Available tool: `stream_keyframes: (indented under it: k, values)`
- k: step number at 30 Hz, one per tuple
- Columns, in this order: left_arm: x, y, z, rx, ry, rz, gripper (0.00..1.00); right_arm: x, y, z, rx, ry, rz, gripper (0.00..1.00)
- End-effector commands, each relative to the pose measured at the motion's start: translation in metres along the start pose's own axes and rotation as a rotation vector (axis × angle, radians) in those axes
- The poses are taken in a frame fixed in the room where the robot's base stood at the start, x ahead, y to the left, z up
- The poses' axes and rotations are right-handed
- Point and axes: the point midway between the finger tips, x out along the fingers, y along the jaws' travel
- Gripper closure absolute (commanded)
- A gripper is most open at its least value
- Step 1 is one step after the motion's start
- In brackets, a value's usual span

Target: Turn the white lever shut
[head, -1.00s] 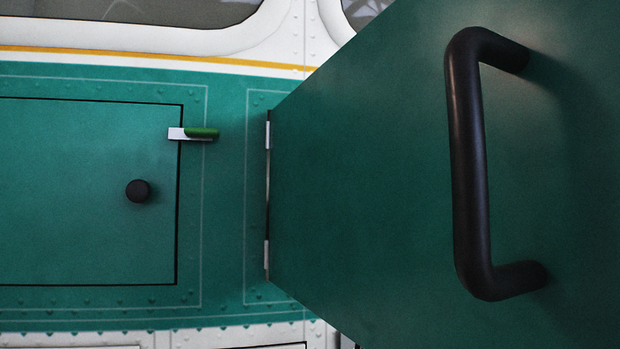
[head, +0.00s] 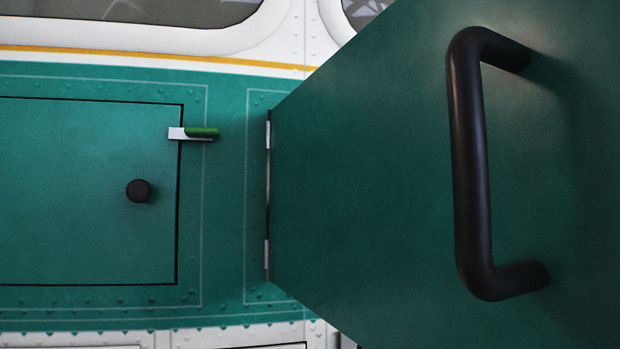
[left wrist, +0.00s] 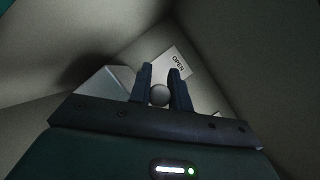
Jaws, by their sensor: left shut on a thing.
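In the left wrist view my left gripper (left wrist: 160,88) reaches into a dim, pale-walled compartment. Its two dark fingers are closed around a pale round end, which looks like the white lever (left wrist: 159,97). The rest of the lever is hidden by the fingers and the gripper body. A white label reading OPEN (left wrist: 178,63) is on the wall just beyond the fingertips. The head view shows neither gripper nor the lever.
An open dark green door (head: 370,200) with a black bar handle (head: 468,160) fills the right of the head view. Left of it is a closed green panel (head: 80,190) with a black knob (head: 138,191) and a green-handled latch (head: 202,132). Compartment walls (left wrist: 235,50) surround my left gripper closely.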

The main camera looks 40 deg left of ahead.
Motion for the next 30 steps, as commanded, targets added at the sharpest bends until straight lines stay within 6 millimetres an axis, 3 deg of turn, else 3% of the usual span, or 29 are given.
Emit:
stream_keyframes:
  k: [18, 30]
  values:
    - [-0.012, -0.017, -0.021, 0.377, -0.03, -0.192, 1.0, -0.001, 0.0, -0.002, -0.003, 0.001, 0.001, 0.64]
    - [-0.016, -0.02, -0.029, 0.495, -0.039, -0.251, 1.0, -0.002, 0.0, -0.003, -0.007, -0.002, 0.003, 0.64]
